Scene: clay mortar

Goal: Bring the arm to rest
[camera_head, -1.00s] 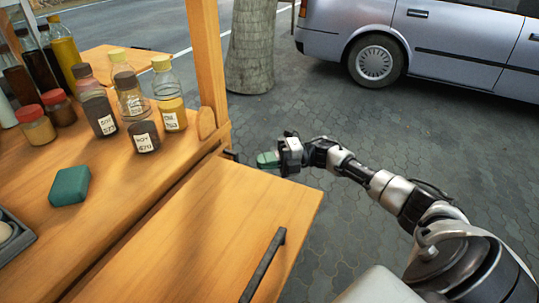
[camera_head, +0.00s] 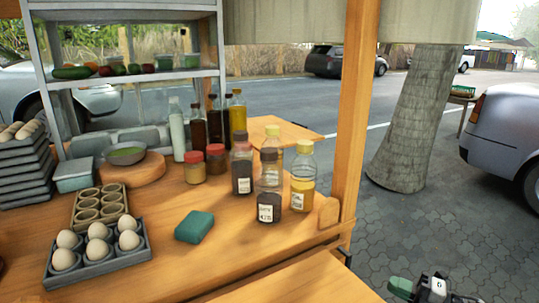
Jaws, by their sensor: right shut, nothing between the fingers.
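My right gripper (camera_head: 404,288) shows at the bottom edge, right of the wooden cart's corner. Its green tip points left and its fingers are shut with nothing between them. It is over the paved ground, apart from the cart and its goods. Most of my right arm is cut off by the lower edge of the picture. My left arm and gripper are not in view.
The wooden cart (camera_head: 165,262) carries several bottles and jars, a teal block (camera_head: 194,227), an egg tray (camera_head: 104,275) and a green bowl (camera_head: 125,154). A wooden post (camera_head: 352,110) rises at its right corner. The pavement (camera_head: 400,235) right of it is open, up to a tree trunk (camera_head: 412,120) and cars.

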